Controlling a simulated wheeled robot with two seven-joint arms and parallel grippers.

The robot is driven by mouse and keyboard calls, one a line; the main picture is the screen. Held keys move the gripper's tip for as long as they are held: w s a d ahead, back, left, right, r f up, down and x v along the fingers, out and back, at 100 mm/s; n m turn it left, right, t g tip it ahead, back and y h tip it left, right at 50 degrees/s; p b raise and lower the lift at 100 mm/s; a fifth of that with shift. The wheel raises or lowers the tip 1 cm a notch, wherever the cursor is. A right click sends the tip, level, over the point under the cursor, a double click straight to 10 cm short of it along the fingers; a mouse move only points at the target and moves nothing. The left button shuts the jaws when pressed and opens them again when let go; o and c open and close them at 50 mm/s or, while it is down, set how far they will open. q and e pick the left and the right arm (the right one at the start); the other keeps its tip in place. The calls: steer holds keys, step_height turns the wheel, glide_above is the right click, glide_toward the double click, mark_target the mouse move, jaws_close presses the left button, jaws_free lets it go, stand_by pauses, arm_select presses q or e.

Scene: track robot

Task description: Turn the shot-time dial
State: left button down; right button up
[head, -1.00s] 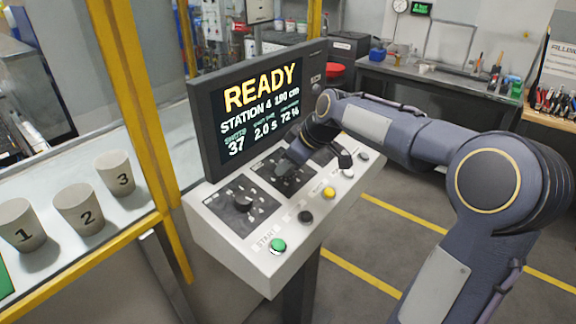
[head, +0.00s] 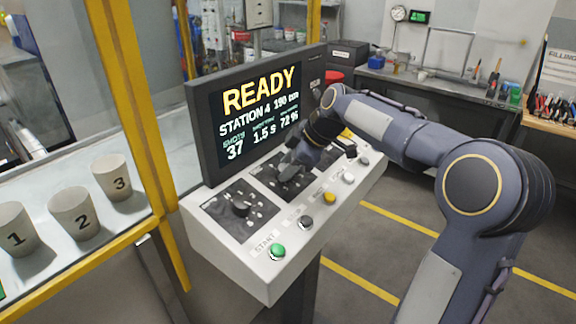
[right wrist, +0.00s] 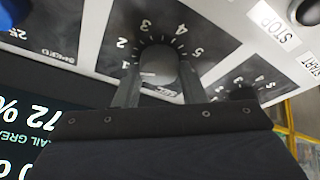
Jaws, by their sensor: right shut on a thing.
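The dial (right wrist: 158,66) held by my right gripper (right wrist: 160,82) is dark and round, on a black plate with a scale marked 1 to 5. The two fingers are shut on its sides in the right wrist view. In the head view my right gripper (head: 290,172) is at the console's middle plate and largely hides this dial. The screen (head: 257,112) reads READY, 37 shots, 1.5 s and 72 %. My left gripper is not in view.
Another black dial (head: 240,209) sits left of the gripper on the console (head: 240,250). A green START button (head: 278,251), a black button (head: 306,222) and a yellow button (head: 329,198) line the front. Numbered cups (head: 75,214) stand at the left behind a yellow frame.

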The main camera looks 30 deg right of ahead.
steer(key=o, duration=1)
steer(key=v, duration=0.7)
steer(key=shift+s+d+r, duration=0.2)
steer(key=shift+d+r, duration=0.05)
steer(key=shift+r, duration=0.05)
steer(key=shift+a, duration=0.1)
